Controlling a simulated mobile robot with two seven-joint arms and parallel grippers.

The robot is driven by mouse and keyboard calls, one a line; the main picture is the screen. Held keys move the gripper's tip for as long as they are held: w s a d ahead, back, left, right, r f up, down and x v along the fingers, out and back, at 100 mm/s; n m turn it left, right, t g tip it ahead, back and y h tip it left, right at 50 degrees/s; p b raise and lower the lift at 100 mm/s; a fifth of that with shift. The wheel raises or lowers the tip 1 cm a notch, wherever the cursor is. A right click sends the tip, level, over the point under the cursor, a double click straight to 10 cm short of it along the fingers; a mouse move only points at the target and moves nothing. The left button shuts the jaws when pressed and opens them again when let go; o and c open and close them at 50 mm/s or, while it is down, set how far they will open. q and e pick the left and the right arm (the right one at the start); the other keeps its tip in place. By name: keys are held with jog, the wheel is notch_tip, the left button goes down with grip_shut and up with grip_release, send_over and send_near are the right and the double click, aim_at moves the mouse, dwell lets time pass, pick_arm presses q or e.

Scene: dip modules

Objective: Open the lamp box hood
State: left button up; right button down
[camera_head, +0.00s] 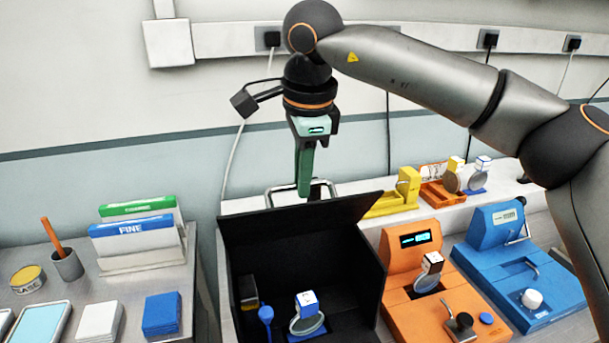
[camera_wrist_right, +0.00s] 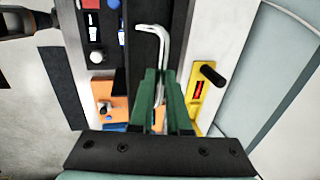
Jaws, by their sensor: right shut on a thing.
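The lamp box (camera_head: 236,285) is a black box on the bench, open towards me. Its black hood (camera_head: 300,232) stands raised at the back, leaning a little. A silver bar handle (camera_head: 285,196) shows behind the hood's top edge. My right gripper (camera_head: 304,190), with green fingers, points down at this handle. In the right wrist view the handle (camera_wrist_right: 161,45) runs between the green fingers (camera_wrist_right: 160,100), which are shut on it. The exact contact is partly hidden by the fingers. My left gripper is not in view.
Inside the box are a white-and-blue capped item (camera_head: 307,303) and a blue knobbed item (camera_head: 266,315). An orange device (camera_head: 400,270) and a blue device (camera_head: 500,260) stand to the right. A yellow device (camera_head: 408,190) is behind. File folders (camera_head: 140,235) stand left.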

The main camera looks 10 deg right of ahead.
jog(key=shift+w+p, duration=0.3)
jog(key=shift+w, duration=0.15)
jog(key=shift+w+g+p, duration=0.7)
jog(key=shift+w+g, duration=0.8)
jog(key=shift+w, duration=0.35)
jog(key=c, duration=0.9)
grip_release()
jog(key=shift+w, duration=0.1)
jog(key=shift+r, duration=0.15)
jog(key=shift+r, duration=0.1)
